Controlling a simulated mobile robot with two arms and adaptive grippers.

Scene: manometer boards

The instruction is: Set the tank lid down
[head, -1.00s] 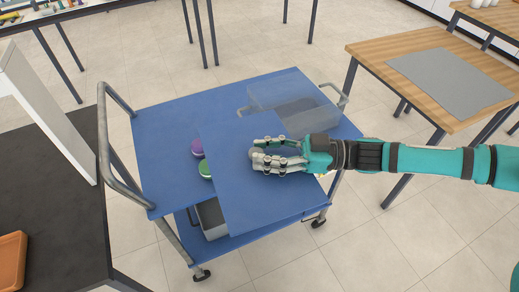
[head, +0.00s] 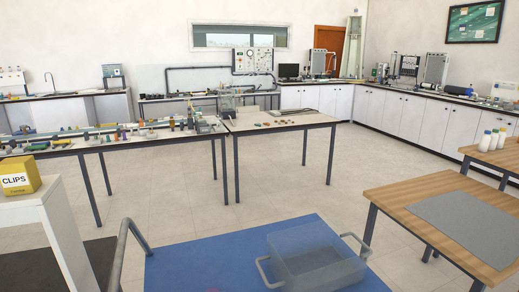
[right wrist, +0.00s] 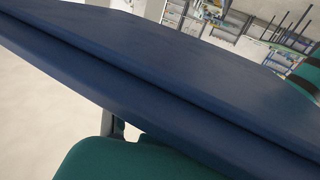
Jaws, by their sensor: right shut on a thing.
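The tank lid appears to be the flat dark blue panel (right wrist: 170,70) that runs diagonally across the right wrist view. A second blue edge runs below it; I cannot tell whether this is the cart top or part of the panel. A clear open-topped tank (head: 318,262) stands on the blue cart (head: 200,268) in the head view. Neither gripper shows in the head view.
A wooden table (head: 400,190) with a grey mat (head: 470,225) stands right of the cart. A white stand with a yellow CLIPS box (head: 20,180) is at the left. Lab tables (head: 270,122) with small items stand beyond. Open floor lies between.

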